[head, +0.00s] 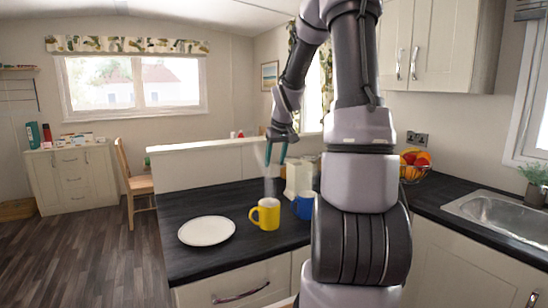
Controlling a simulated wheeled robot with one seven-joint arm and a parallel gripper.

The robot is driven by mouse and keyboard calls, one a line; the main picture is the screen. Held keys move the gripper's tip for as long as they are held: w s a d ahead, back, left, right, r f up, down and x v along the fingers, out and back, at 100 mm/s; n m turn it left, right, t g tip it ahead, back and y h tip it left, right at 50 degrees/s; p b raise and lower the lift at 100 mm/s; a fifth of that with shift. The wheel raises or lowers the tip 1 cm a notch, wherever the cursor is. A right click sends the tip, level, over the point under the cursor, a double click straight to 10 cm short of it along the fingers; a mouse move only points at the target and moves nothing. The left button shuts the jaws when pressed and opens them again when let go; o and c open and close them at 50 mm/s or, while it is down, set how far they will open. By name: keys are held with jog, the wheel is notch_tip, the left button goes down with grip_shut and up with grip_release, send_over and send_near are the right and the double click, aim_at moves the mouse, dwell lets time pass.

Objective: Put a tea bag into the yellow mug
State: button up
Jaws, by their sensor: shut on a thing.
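The yellow mug (265,214) stands upright on the dark worktop, right of a white plate. My gripper (276,158) points down above and behind the mug, well clear of its rim. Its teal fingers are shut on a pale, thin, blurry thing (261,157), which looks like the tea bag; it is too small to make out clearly. The inside of the mug is mostly hidden from this angle.
A white plate (207,231) lies left of the mug. A blue mug (304,205) stands close on its right, partly behind my arm. A cream container (298,177) and a grey cylinder (272,187) stand behind. A fruit basket (414,167) is farther right.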

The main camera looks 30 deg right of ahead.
jog(key=shift+s+a+f, duration=0.15)
jog(key=shift+f, duration=2.9)
jog(key=o, duration=1.4)
jog(key=shift+c, duration=0.2)
jog(key=shift+r, duration=0.15)
send_near(274, 175)
jog(key=shift+s+r, duration=0.25)
